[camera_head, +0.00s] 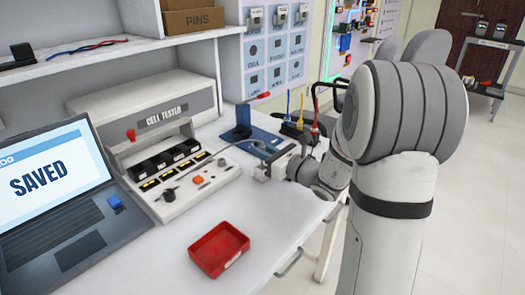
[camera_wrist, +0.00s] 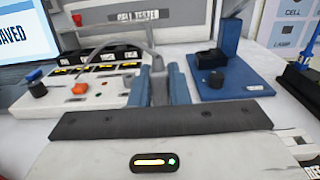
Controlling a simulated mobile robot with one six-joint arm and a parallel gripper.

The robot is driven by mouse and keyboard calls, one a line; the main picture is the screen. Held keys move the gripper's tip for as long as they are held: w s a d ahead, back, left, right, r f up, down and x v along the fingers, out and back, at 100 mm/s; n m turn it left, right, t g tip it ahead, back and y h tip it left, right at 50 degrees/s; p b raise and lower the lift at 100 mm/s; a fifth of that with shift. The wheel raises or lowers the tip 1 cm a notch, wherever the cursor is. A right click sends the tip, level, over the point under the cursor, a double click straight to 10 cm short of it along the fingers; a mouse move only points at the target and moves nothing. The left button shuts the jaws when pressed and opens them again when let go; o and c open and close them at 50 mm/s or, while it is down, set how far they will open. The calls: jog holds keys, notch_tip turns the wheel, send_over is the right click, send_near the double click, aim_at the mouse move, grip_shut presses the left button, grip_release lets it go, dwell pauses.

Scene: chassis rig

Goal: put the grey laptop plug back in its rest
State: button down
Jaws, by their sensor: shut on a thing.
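My gripper (camera_head: 262,172) is above the front part of the bench, to the right of the tester panel. In the wrist view its blue fingers (camera_wrist: 159,85) are shut on the grey plug (camera_wrist: 158,88), whose grey cable (camera_wrist: 140,38) rises and arches to the left. In the head view the plug is mostly hidden at the gripper. A blue stand (camera_head: 265,139) with an upright and a small black block is just behind the gripper; it also shows right of the fingers in the wrist view (camera_wrist: 240,84). I cannot tell for sure that this stand is the plug's rest.
The cell tester (camera_head: 145,110) and its control panel (camera_head: 210,183) stand to the left. The laptop (camera_head: 60,225) shows "SAVED". A red tray (camera_head: 219,249) is at the front. Coloured upright tools (camera_head: 302,108) stand behind my arm. Bare bench lies around the tray.

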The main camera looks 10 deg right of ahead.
jog(key=shift+f, duration=0.2)
jog(key=shift+f+b, duration=0.3)
jog(key=shift+b, duration=0.15)
jog(key=shift+f+b, duration=1.35)
jog(key=shift+f, duration=0.25)
jog(key=c, duration=1.3)
grip_release()
jog(key=p+v, duration=0.1)
jog(key=v, duration=0.7)
jog(key=shift+w, duration=0.1)
